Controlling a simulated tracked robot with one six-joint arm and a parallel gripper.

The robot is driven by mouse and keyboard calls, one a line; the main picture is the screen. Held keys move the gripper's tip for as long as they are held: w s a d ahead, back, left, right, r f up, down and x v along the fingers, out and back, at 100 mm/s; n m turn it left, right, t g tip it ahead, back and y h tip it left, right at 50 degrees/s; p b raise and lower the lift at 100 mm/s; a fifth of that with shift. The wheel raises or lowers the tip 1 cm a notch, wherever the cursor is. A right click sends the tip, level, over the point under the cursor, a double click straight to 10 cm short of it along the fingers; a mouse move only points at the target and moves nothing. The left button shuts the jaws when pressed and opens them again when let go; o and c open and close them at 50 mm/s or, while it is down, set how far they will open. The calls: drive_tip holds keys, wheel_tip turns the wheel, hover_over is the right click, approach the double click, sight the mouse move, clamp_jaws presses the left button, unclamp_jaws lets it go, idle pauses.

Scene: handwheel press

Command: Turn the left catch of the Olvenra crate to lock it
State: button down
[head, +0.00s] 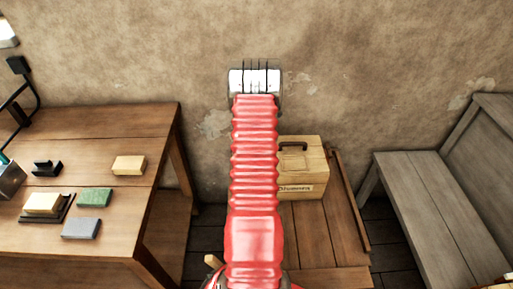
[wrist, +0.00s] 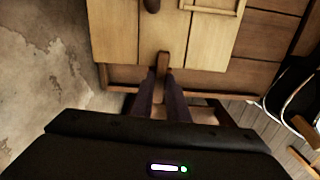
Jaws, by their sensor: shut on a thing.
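The Olvenra crate (head: 303,190) is a pale wooden box with a dark handle on its lid and a label on its front. It stands on a low wooden table, and my red arm hides its left part in the head view. In the wrist view the crate's pale boards (wrist: 115,30) fill the upper middle. A small brown catch (wrist: 164,62) sticks out from their lower edge, lengthwise up and down in the picture. My gripper (wrist: 165,80) has its dark fingers shut on the catch's lower end. The head view hides both catch and gripper.
A workbench (head: 120,125) at left carries several small blocks, including a green one (head: 95,197) and a grey one (head: 81,228). A grey wooden bench (head: 430,190) stands at right. The low table (head: 315,235) has bare boards in front of the crate. A plaster wall is behind.

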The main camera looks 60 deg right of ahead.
drive_tip(key=shift+w+n, duration=0.1)
drive_tip(key=shift+n, duration=0.4)
drive_tip(key=c, duration=1.7)
unclamp_jaws()
drive_tip(key=shift+r, duration=0.1)
wheel_tip(320, 180, up, 14)
drive_tip(key=shift+f, duration=0.25)
